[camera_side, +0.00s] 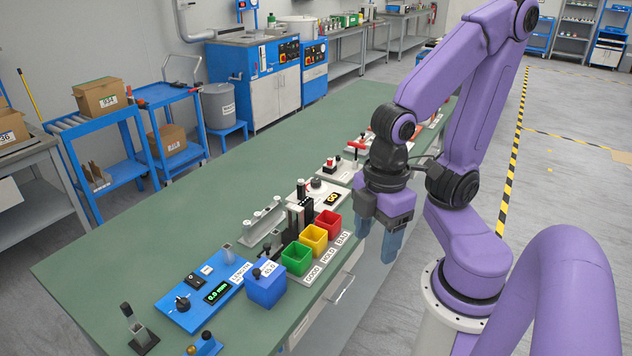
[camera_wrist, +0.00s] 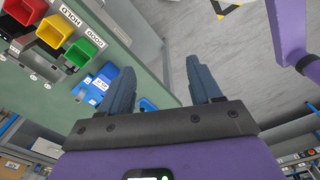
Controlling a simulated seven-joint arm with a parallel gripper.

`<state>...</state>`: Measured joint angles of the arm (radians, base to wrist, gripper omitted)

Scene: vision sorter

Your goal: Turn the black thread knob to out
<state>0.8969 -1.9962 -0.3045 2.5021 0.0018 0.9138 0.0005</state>
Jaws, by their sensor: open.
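A small dark knob (camera_side: 316,183) sits on a round base on the pale station with the GO display (camera_side: 333,199). No thread label is readable, so I cannot tell for certain that this is the thread knob, nor its setting. Another black knob (camera_side: 183,303) is on the blue panel (camera_side: 208,322) that has a 0.0 mm display and a LENGTH label. My gripper (camera_side: 377,238) is open and empty, pointing down beyond the bench's right edge, apart from both knobs. In the wrist view its fingers (camera_wrist: 160,78) are spread over bench edge and floor.
Red (camera_side: 328,222), yellow (camera_side: 313,239) and green (camera_side: 296,257) bins stand on the green bench (camera_side: 130,260), beside a blue box (camera_side: 266,290). A grey rail (camera_side: 263,222) and upright dark parts stand close behind the bins.

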